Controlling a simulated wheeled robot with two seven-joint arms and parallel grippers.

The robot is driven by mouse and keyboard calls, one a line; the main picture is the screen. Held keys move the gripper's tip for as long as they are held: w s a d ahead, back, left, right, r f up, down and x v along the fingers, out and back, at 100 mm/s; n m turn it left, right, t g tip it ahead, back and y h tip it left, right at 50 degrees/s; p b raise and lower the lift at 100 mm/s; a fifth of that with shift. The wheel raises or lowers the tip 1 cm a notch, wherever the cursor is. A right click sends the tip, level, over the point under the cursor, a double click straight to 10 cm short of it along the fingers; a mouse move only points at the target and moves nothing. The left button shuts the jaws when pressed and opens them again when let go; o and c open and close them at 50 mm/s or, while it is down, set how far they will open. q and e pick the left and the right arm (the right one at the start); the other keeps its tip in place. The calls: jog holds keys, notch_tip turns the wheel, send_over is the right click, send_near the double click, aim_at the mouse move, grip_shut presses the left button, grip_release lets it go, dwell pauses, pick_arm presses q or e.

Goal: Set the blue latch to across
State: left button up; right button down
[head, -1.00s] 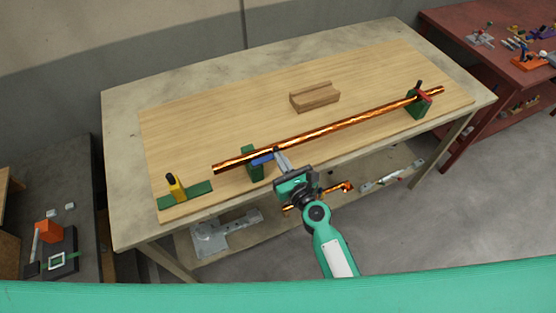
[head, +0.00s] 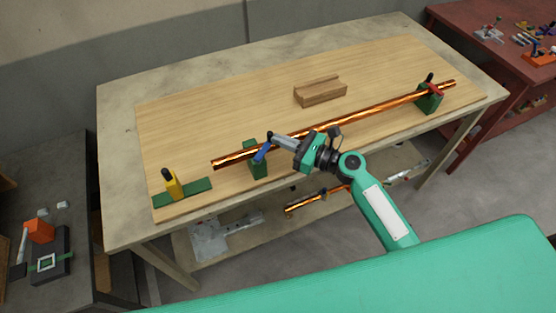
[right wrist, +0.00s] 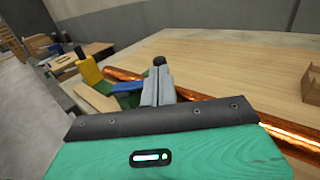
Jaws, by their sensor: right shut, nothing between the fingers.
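The blue latch (head: 262,152) sits on top of a green support block (head: 259,170) near the left end of the copper pipe (head: 350,119). In the head view it lies at a slant to the pipe. It also shows in the right wrist view (right wrist: 127,87), left of my fingers. My right gripper (head: 272,138) is shut and empty. Its fingertips are close to the latch's far end; I cannot tell whether they touch it. The fingers also show in the right wrist view (right wrist: 159,72). My left gripper is not in view.
A red latch (head: 436,90) is on the green support (head: 429,103) at the pipe's right end. A yellow upright piece (head: 172,186) with a black top stands on a green strip at the left. A wooden block (head: 320,92) lies behind the pipe. Clear board surrounds it.

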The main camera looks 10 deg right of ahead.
jog(key=w+n+g+y+b, duration=0.1)
jog(key=g, duration=0.1)
jog(key=w+n+g+y, duration=0.1)
jog(key=n+g, duration=0.1)
jog(key=shift+a+y+b, duration=0.3)
jog(key=shift+a+b, duration=0.05)
jog(key=shift+a, duration=0.05)
jog(key=shift+w+a, duration=0.2)
jog(key=shift+a, duration=0.1)
jog(key=shift+w, duration=0.1)
